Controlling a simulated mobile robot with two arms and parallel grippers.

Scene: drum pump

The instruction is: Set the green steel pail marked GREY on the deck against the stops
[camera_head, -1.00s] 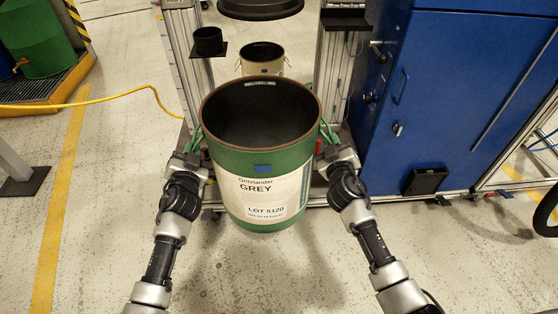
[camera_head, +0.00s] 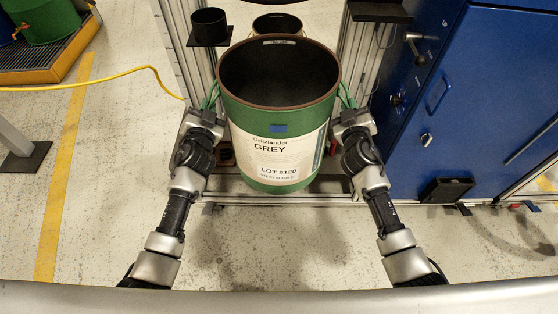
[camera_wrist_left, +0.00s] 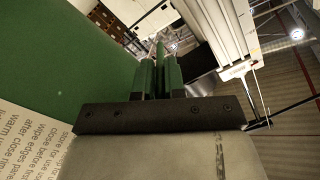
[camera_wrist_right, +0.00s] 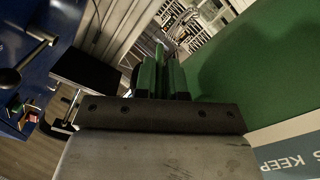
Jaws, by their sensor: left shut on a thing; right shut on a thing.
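The green steel pail (camera_head: 240,118) has a white label marked GREY and LOT 5120, a brown rim and an open, dark inside. It is held upright between my two arms, in front of the metal frame. My left gripper (camera_head: 209,100) is shut on the pail's left green handle, and its fingers (camera_wrist_left: 159,75) show beside the green wall in the left wrist view. My right gripper (camera_head: 347,102) is shut on the right handle, with its fingers (camera_wrist_right: 163,75) beside the wall in the right wrist view. The deck and stops are mostly hidden behind the pail.
Metal uprights (camera_head: 184,45) flank the pail. A black cup on a bracket (camera_head: 209,27) is at the left upright. A smaller beige container (camera_head: 277,24) stands behind the pail. A blue cabinet (camera_head: 460,110) is close on the right. A yellow hose (camera_head: 100,86) crosses the floor at left.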

